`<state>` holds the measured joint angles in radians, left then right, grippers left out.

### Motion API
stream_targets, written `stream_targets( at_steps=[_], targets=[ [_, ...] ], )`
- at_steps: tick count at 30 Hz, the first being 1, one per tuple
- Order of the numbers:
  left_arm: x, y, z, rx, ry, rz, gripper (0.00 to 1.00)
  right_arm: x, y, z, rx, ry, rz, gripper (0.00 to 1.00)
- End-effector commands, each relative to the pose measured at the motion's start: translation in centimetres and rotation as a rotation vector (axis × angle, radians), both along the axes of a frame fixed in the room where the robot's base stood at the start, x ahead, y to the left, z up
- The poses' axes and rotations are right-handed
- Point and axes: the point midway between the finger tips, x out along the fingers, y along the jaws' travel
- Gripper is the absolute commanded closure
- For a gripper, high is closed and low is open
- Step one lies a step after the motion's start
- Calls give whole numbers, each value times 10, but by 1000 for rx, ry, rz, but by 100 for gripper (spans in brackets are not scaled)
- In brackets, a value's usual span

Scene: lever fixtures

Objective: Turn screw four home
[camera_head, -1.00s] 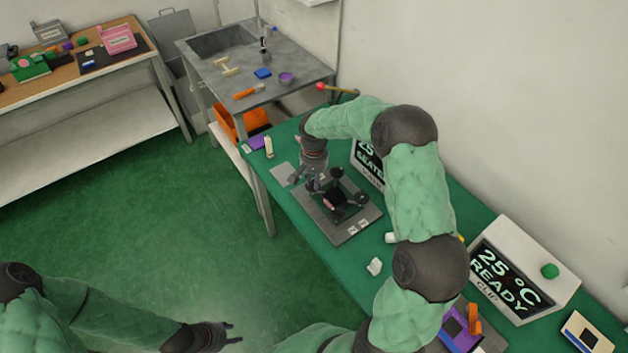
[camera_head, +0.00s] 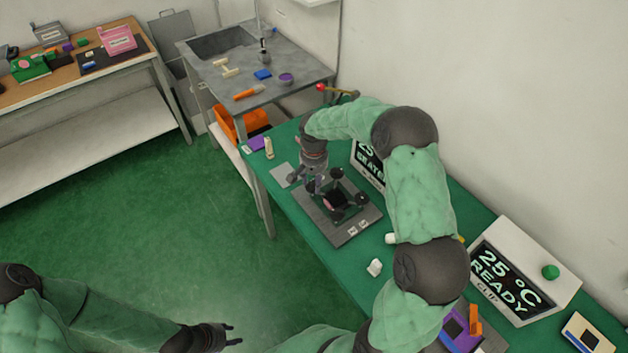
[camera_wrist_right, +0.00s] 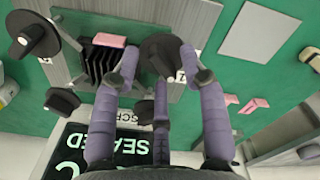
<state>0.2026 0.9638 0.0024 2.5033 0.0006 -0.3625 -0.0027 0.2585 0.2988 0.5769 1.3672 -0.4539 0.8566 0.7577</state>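A grey plate (camera_head: 352,232) on the green table carries a dark block and several black-knobbed screws. My right gripper (camera_head: 318,186) is over the plate's far-left corner in the head view. In the right wrist view its purple fingers (camera_wrist_right: 159,66) stand around one black screw knob (camera_wrist_right: 160,50). Whether they press on it I cannot tell. Other black knobs (camera_wrist_right: 35,36) and (camera_wrist_right: 62,101) stand free beside a finned black block (camera_wrist_right: 98,62) with a pink piece on it. Small labels are too small to read. My left gripper (camera_head: 229,334) is open and empty, low over the floor.
A display (camera_head: 368,162) reading "SEATED" stands behind the plate, partly hidden by my right arm. Another display (camera_head: 510,275) reads "25 °C READY CLIP". A small white piece (camera_head: 374,267) lies near the plate. A grey sink table (camera_head: 300,75) adjoins the far end.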

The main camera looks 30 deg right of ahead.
Motion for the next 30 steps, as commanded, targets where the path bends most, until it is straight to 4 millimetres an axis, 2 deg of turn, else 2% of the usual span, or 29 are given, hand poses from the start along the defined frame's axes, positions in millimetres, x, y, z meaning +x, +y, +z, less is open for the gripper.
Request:
stream_targets(
  at_steps=[5, 8, 11, 21, 25, 30],
  targets=[
    [0, 0, 0, 0, 0, 0, 60, 0, 0, 1, 0, 1, 1, 56],
    [0, 0, 0, 0, 0, 0, 60, 0, 0, 8, -1, -1, 1, 56],
    [0, 0, 0, 0, 0, 0, 60, 0, 0, 22, -1, -1, 2, 56],
    [0, 0, 0, 0, 0, 0, 60, 1, 0, 88, -1, -2, 1, 56],
    [0, 0, 0, 0, 0, 0, 60, 1, 0, 106, 0, -3, 0, 56],
    [0, 0, 0, 0, 0, 0, 60, 0, 0, 118, 0, 0, 1, 56]
  ],
)
